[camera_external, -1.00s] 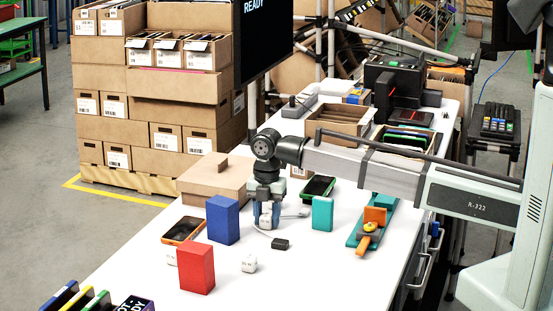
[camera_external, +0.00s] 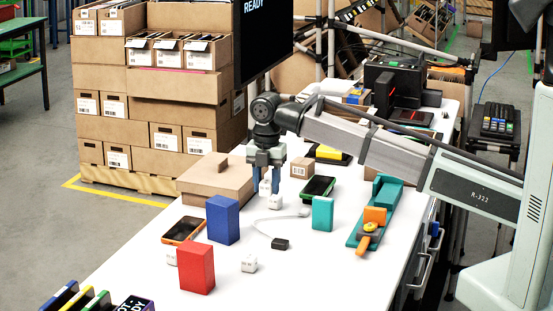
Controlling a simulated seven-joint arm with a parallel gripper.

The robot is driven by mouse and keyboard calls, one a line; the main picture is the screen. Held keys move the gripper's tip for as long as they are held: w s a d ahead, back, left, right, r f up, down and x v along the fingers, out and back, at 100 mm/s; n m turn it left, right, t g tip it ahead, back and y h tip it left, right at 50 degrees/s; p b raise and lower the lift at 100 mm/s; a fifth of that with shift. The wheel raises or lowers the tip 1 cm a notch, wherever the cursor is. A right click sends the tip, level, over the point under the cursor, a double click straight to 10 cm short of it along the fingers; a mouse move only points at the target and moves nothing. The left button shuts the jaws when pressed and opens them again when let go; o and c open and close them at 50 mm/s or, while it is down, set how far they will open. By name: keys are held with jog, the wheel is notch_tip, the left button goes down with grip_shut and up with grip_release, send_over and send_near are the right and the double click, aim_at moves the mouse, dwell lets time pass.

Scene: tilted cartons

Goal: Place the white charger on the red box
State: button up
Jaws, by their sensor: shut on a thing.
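My gripper (camera_external: 266,178) is shut on a small white charger (camera_external: 265,187) and holds it above the white table, behind the blue box. The fingers partly hide the charger. The red box (camera_external: 196,267) stands upright near the front of the table, to the left of and nearer the camera than my gripper. Its top is bare. Other small white blocks that look like chargers sit on the table: one (camera_external: 274,202) just below my gripper, one (camera_external: 172,257) beside the red box on the left, and one (camera_external: 249,264) to its right.
An upright blue box (camera_external: 223,220) stands between my gripper and the red box. An orange-edged phone (camera_external: 183,231), a teal box (camera_external: 322,213), a black plug with a white cable (camera_external: 280,244) and a green-edged device (camera_external: 318,188) lie around. A cardboard carton (camera_external: 215,180) is left of my gripper.

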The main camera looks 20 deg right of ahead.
jog(key=shift+s+a+r, duration=0.15)
jog(key=shift+r, duration=0.15)
jog(key=s+a+r+n, duration=0.2)
jog(key=s+a, duration=0.6)
notch_tip(320, 180, up, 9)
jog(key=n, duration=0.1)
send_over(190, 253)
jog(key=m, duration=0.4)
jog(key=shift+w+f, duration=0.1)
jog(key=shift+f, duration=4.8)
jog(key=shift+f, duration=0.1)
jog(key=o, duration=1.1)
